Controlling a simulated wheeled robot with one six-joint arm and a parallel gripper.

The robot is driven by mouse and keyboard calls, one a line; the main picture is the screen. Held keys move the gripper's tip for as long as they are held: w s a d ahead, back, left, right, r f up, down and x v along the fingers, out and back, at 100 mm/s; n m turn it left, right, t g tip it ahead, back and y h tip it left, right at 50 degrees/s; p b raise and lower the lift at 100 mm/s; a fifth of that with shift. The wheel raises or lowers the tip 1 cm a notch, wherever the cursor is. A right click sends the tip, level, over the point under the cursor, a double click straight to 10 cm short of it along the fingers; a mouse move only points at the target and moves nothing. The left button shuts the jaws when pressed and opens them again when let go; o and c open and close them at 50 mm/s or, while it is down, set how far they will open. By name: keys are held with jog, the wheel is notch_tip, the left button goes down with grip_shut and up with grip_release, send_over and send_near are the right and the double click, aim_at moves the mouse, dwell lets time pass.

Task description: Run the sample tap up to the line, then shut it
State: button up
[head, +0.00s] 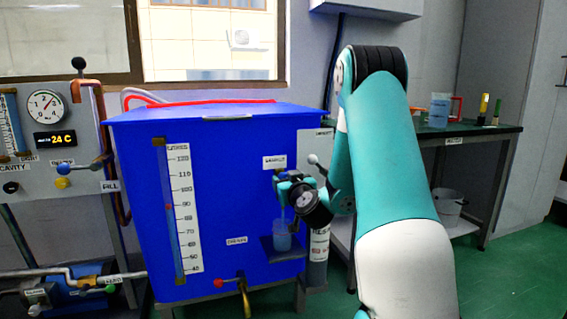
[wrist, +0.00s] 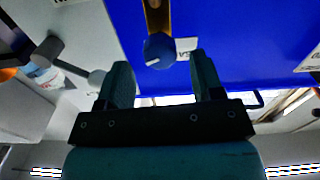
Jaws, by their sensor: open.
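The sample tap is on the right front of the blue tank (head: 215,215), under a white label (head: 274,162), mostly hidden by my gripper (head: 287,184). In the wrist view, the tap's round blue knob (wrist: 159,50) on a brass stem (wrist: 157,14) sits just beyond and between the fingertips of my gripper (wrist: 163,72). The fingers are open, with a gap to the knob. A small beaker (head: 282,240) with bluish liquid stands on a bracket (head: 268,250) below the tap. A thin pale streak shows above it, perhaps running water. The fill line is too small to make out.
The tank's level scale (head: 185,205) is at its left front. A red-handled drain valve (head: 220,283) sits low in front. A grey lever with a round end (head: 314,160) is close right of my gripper. A side table (head: 470,128) holds a blue-liquid jug (head: 440,110).

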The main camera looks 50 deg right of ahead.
aim_at(283, 177)
jog(key=shift+w+d+r+p, duration=0.15)
jog(key=shift+w+d+p, duration=0.15)
jog(key=shift+w+p, duration=0.2)
jog(key=shift+w+d+r+p, duration=0.15)
jog(key=shift+w+d+p, duration=0.15)
jog(key=shift+w+p, duration=0.2)
jog(key=shift+w+d+f+p, duration=0.35)
jog(key=shift+w+p, duration=0.3)
jog(key=c, duration=0.9)
jog(key=m, duration=0.4)
jog(key=shift+d+m, duration=0.1)
jog(key=shift+m, duration=0.3)
jog(key=o, duration=0.9)
jog(key=shift+s+b, duration=0.1)
jog(key=shift+b, duration=0.2)
